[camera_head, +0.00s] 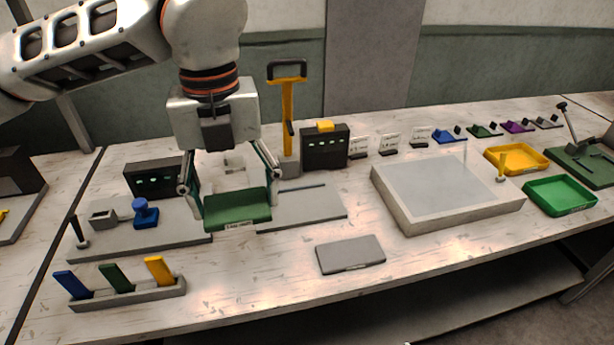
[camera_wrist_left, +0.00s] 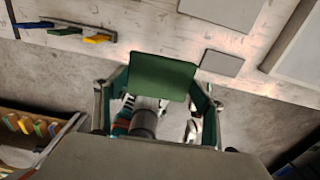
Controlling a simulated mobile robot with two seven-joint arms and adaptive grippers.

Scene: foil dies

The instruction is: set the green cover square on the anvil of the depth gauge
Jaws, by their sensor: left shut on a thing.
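The green cover (camera_head: 237,208) is a flat panel with a small white label on its front edge. My left gripper (camera_head: 234,196) is shut on it, with one finger at each side, and holds it over the bench between two instrument stations. In the left wrist view the green cover (camera_wrist_left: 163,77) spans between the fingers. The left station has a grey base (camera_head: 180,238), a blue knob and a black box with green lights. The right one has a grey plate (camera_head: 312,207) and a yellow-handled column (camera_head: 288,110). I cannot tell which is the depth gauge; no anvil shows clearly. My right gripper is out of view.
A rack (camera_head: 130,296) with blue, green and yellow tabs stands front left. A flat grey plate (camera_head: 350,254) lies at the front middle. A large pale slab (camera_head: 445,190), yellow tray (camera_head: 517,160) and green tray (camera_head: 560,196) are at right. Bench between the rack and grey plate is clear.

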